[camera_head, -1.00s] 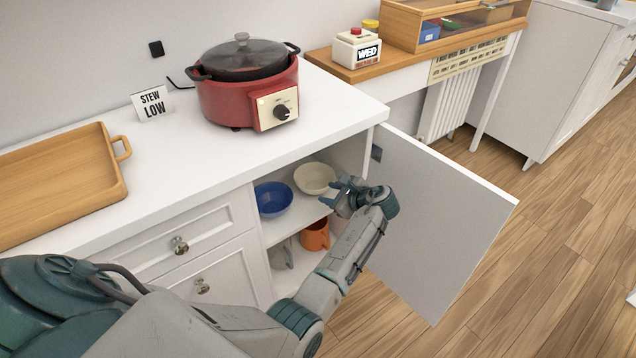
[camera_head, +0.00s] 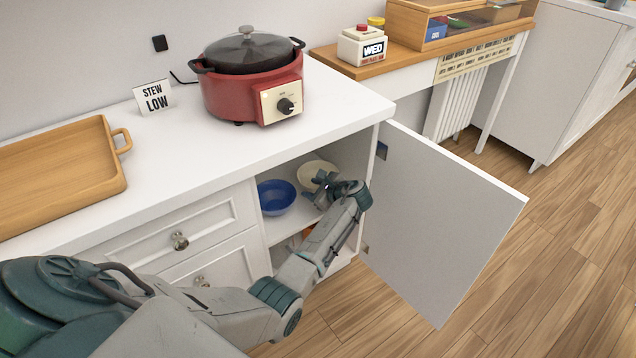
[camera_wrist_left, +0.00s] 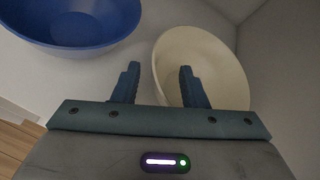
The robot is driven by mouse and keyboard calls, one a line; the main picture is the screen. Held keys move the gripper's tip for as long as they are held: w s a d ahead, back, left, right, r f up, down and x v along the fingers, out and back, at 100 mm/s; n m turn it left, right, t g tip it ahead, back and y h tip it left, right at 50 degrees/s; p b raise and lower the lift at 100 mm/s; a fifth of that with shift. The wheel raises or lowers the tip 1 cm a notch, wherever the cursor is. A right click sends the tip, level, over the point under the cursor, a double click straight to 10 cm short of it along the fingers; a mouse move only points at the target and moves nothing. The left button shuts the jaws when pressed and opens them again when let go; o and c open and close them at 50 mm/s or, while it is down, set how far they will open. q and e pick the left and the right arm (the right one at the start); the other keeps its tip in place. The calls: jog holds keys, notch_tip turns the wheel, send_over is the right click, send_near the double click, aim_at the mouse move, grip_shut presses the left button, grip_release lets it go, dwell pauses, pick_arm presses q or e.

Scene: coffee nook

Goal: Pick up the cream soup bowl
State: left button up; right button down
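The cream soup bowl (camera_head: 314,171) stands upright on the upper shelf inside the open cabinet, partly hidden behind my gripper in the head view. My left gripper (camera_head: 318,188) reaches into the cabinet at the bowl's near side. In the left wrist view the cream bowl (camera_wrist_left: 203,62) fills the middle right. The left gripper's fingers (camera_wrist_left: 158,84) are apart, with one finger over the bowl's inside and the other outside its left rim. Nothing is seen clamped between them. My right gripper is not in view.
A blue bowl (camera_head: 276,197) stands left of the cream bowl on the same shelf. The open cabinet door (camera_head: 440,220) is to the right of my arm. The countertop above holds a red slow cooker (camera_head: 252,82) and a wooden tray (camera_head: 60,172).

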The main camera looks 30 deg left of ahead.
pick_arm(q)
jog(key=shift+a, duration=0.1)
grip_shut()
dwell(0.6)
